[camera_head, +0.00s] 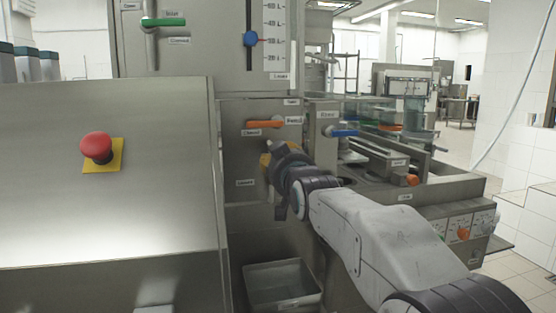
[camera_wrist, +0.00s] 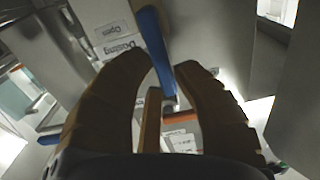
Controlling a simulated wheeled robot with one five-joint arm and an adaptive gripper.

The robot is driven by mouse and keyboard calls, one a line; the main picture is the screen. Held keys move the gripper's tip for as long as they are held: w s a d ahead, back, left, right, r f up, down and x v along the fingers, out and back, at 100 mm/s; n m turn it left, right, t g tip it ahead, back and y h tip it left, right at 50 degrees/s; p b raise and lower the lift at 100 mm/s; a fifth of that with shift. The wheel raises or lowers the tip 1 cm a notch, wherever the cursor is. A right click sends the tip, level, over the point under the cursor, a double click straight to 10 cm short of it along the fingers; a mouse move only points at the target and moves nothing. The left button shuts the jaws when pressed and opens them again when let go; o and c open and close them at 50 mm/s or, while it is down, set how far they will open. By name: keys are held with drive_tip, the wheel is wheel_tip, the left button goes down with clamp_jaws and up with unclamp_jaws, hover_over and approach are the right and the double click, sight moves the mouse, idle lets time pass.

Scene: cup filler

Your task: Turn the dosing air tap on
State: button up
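A tap with a blue handle (camera_head: 343,132) sits on the steel machine, its handle lying roughly level in the head view. In the wrist view the blue handle (camera_wrist: 158,52) runs beside a label (camera_wrist: 122,50) that seems to read "Dosing" and "Open", so I take it as the dosing air tap. My gripper (camera_head: 267,155) is left of and lower than it in the head view. In the wrist view my brown fingers (camera_wrist: 163,65) are apart, with the handle showing through the gap. I see no clear contact; its depth is unclear.
An orange-handled tap (camera_head: 264,124) is just above my gripper. A green-handled tap (camera_head: 163,22) and a blue level knob (camera_head: 250,39) are higher up. A red emergency button (camera_head: 96,147) is on the left panel. A steel bin (camera_head: 283,286) stands below.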

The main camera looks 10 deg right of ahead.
drive_tip(key=o, duration=0.4)
drive_tip(key=shift+f, duration=0.1)
drive_tip(key=shift+o, duration=0.2)
drive_tip(key=shift+s, duration=0.1)
drive_tip(key=s, duration=1.1)
drive_tip(key=shift+s, duration=0.4)
drive_tip(key=s+f+g+p, duration=0.1)
drive_tip(key=s+g+p, duration=0.6)
drive_tip(key=s+p, duration=0.7)
drive_tip(key=s+f+g+p, duration=0.2)
drive_tip(key=s+g+p, duration=0.5)
drive_tip(key=s+p, duration=0.6)
drive_tip(key=shift+s+f+g+p, duration=0.3)
drive_tip(key=shift+s+p, duration=0.1)
drive_tip(key=shift+p, duration=0.25)
